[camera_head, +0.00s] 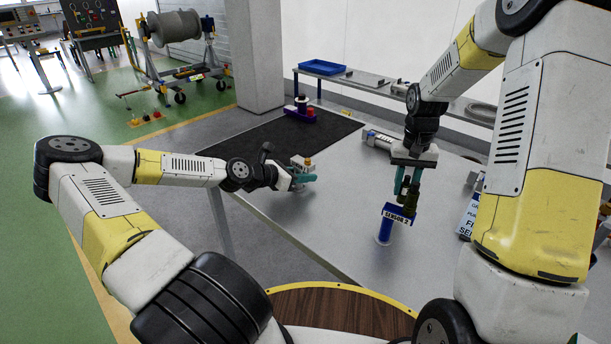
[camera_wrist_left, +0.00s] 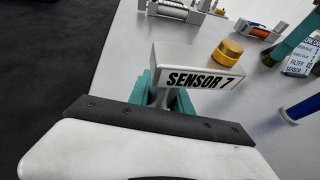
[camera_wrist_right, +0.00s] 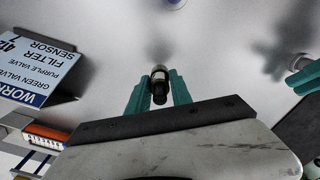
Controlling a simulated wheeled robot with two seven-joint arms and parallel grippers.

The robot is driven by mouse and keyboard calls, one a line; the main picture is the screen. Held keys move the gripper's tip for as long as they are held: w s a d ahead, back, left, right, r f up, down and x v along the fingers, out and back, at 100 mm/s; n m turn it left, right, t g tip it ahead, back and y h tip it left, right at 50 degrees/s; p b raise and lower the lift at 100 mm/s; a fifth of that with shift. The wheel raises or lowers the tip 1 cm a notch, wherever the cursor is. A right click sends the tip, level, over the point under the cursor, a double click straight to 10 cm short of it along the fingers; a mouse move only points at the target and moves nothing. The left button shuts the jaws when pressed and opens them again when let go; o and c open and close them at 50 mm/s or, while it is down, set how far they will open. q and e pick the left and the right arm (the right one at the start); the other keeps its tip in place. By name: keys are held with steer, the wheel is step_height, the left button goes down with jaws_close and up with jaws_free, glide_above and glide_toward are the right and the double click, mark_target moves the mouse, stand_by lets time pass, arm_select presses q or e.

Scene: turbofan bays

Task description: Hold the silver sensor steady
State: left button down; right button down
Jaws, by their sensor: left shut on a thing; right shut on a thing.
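The silver sensor (camera_wrist_left: 190,60), a block labelled SENSOR 7 with a brass cap (camera_wrist_left: 228,52), is held by its stem between the teal fingers of my left gripper (camera_wrist_left: 165,97). In the head view my left gripper (camera_head: 303,179) holds it at the table's left side; the sensor looks small there, its brass cap upward. My right gripper (camera_head: 407,188) is shut on a dark cylindrical fitting (camera_wrist_right: 159,84).
A black mat (camera_head: 245,140) covers the table's far left, with a purple-based part (camera_head: 300,113) on it. A silver cylindrical unit (camera_head: 378,140) lies behind my right gripper. A work-order sign (camera_wrist_right: 32,62) stands at right in the head view. A blue tray (camera_head: 322,67) sits behind.

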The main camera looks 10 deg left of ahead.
steer(key=w+a+r+n, duration=0.1)
steer(key=a+r, duration=0.3)
steer(key=a, duration=0.5)
steer(key=w+a+r+n, duration=0.1)
steer(key=a+r+n, duration=0.2)
steer(key=a, duration=0.6)
steer(key=w+a+r+n, duration=0.2)
steer(key=a+r, duration=0.4)
steer(key=a, duration=0.3)
steer(key=shift+a+r, duration=0.15)
steer(key=shift+r, duration=0.1)
steer(key=shift+f, duration=0.15)
glide_above(308, 159)
steer(key=shift+f, duration=2.4)
steer(key=shift+f, duration=0.7)
steer(key=c, duration=1.1)
jaws_free()
